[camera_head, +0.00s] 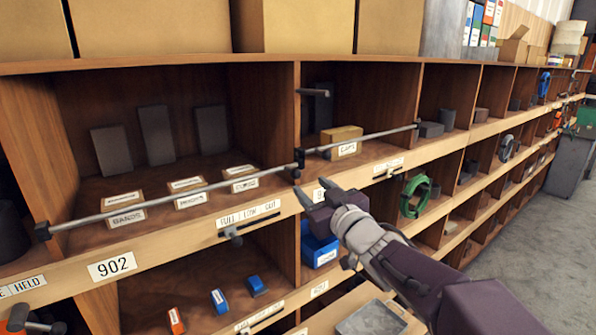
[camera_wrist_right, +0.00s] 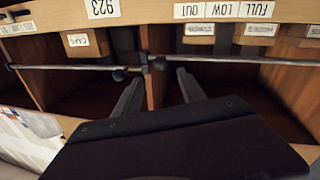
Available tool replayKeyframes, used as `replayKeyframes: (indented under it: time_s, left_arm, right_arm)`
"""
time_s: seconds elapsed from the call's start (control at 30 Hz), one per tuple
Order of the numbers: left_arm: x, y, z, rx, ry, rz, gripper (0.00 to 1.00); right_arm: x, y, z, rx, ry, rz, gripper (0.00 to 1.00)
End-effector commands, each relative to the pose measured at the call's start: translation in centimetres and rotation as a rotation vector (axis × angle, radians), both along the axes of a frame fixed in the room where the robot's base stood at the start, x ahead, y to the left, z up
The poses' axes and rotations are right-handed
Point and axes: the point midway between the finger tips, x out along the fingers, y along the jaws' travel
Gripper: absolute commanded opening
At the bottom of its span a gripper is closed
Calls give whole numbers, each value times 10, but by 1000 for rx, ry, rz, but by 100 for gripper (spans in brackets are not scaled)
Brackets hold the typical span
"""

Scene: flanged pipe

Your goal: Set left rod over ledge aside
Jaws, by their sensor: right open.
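The left rod (camera_head: 170,195) is a long thin grey bar. It runs across the front of the left upper compartment, above the wooden ledge (camera_head: 190,240), from a dark end piece at far left to a dark bracket (camera_head: 299,160) at the divider. It also shows in the right wrist view (camera_wrist_right: 235,60). My right gripper (camera_head: 312,192) is open and empty, just below and in front of the bracket. In the right wrist view its two fingers (camera_wrist_right: 158,78) are spread either side of the divider, near the bracket. My left gripper is not in view.
A second rod (camera_head: 365,138) continues right from the bracket across the adjoining compartment, near a cardboard box (camera_head: 341,142). Small labelled boxes (camera_head: 188,193) stand behind the left rod. A green coil (camera_head: 415,196) hangs at right. Free floor (camera_head: 545,245) lies at lower right.

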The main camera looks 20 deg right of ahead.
Motion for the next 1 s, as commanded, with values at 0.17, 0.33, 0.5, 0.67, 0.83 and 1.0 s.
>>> replayKeyframes:
  time_s: [0.17,0.33,0.5,0.67,0.83,1.0]
  left_arm:
    - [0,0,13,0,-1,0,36]
    - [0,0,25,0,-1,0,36]
    - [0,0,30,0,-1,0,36]
    - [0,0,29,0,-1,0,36]
    - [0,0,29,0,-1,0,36]
    - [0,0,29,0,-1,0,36]
  right_arm:
    - [36,7,2,1,5,3,48]
    - [67,11,3,1,4,2,48]
    - [82,13,1,0,2,1,48]
    - [84,13,0,-1,1,1,48]
    - [84,13,0,-1,1,1,26]
    - [83,13,0,0,1,1,0]
